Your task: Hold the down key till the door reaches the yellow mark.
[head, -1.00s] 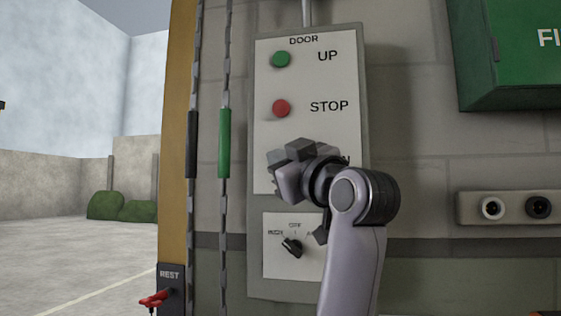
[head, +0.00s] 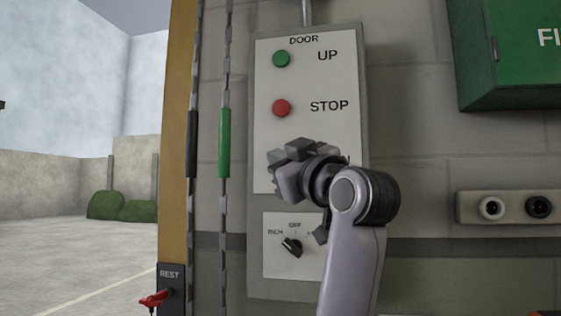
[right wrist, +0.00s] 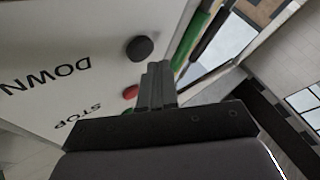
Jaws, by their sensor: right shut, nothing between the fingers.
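The door control panel (head: 345,135) is on the block wall, with a green UP key (head: 281,59) and a red STOP key (head: 281,107). My right gripper (head: 284,172) is shut and empty in front of the panel below STOP, hiding the down key in the head view. In the right wrist view the black down key (right wrist: 139,48) shows beside the word DOWN, close to the shut fingertips (right wrist: 158,70). I cannot tell whether they touch it. The red STOP key (right wrist: 130,92) is partly behind the fingers. No door edge or yellow mark is visible. My left gripper is not in view.
A rotary switch (head: 292,247) is on the lower plate. Hanging chains with a green sleeve (head: 224,142) and a black sleeve (head: 191,144) run left of the panel. A red lever (head: 154,299) is at lower left, and a green cabinet (head: 520,60) at upper right.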

